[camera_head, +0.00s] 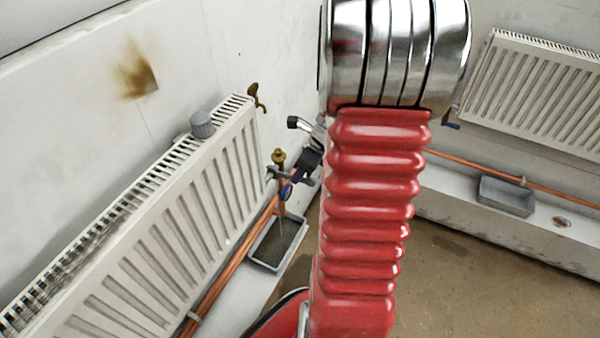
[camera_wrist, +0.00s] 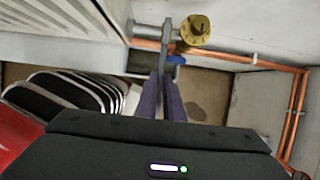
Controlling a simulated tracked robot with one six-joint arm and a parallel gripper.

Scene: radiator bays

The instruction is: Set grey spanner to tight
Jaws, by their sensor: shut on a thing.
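My gripper (camera_head: 294,174) is beside the valve at the near radiator's end, partly hidden by my arm in the head view. In the wrist view, its two dark fingers (camera_wrist: 164,85) are close together on a narrow grey piece, which looks like the grey spanner (camera_wrist: 169,66). The spanner sits at the pipe joint below the brass valve head (camera_wrist: 195,30). The brass valve (camera_head: 279,157) also shows in the head view. A blue part (camera_wrist: 177,59) lies by the joint. The spanner's exact angle and any marks for tight are not readable.
A grey tray (camera_head: 277,246) stands under the valve, with a thin stream apparently falling into it. The white radiator (camera_head: 165,225) and copper pipes (camera_head: 230,262) are close on the left. Another radiator (camera_head: 535,92) and a tray (camera_head: 507,196) are at the right.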

